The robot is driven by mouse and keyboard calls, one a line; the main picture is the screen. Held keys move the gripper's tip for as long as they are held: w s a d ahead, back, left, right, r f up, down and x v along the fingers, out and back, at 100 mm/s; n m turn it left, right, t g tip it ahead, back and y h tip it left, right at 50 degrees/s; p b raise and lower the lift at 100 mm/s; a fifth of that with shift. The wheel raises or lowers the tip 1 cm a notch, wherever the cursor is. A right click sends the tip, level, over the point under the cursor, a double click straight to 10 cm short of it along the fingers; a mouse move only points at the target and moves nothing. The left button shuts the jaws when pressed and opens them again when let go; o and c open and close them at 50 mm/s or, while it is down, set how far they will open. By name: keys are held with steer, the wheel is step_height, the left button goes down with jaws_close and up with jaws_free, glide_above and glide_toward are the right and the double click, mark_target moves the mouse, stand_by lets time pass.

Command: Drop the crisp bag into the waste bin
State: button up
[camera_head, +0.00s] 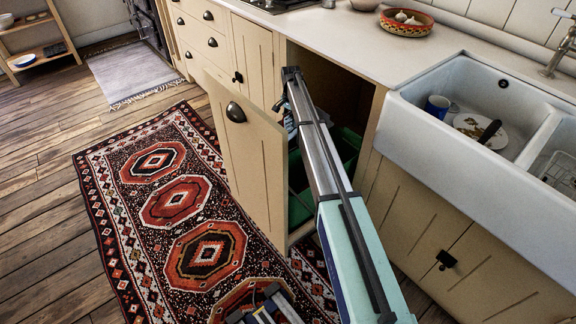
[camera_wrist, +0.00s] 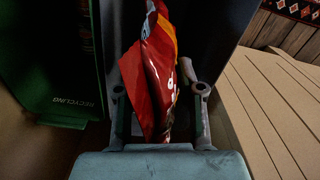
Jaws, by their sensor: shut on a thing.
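My gripper (camera_wrist: 160,78) is shut on the crisp bag (camera_wrist: 160,65), which is red with an orange stripe and stands up from between the fingers in the wrist view. A green bin (camera_wrist: 50,60) marked "RECYCLING" is to the left, apart from the bag. Green bin wall also shows in the head view (camera_head: 300,205).
The cream pull-out front (camera_head: 248,150) stands open left of my arm; its panel is at the right of the wrist view (camera_wrist: 262,105). The worktop (camera_head: 345,45) and white sink (camera_head: 440,135) are to the right. A patterned rug (camera_head: 120,185) covers the floor.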

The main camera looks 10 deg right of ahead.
steer(key=shift+f, duration=0.7)
steer(key=o, duration=0.8)
steer(key=shift+r, duration=0.1)
step_height(320, 180, up, 12)
steer(key=shift+f, duration=0.1)
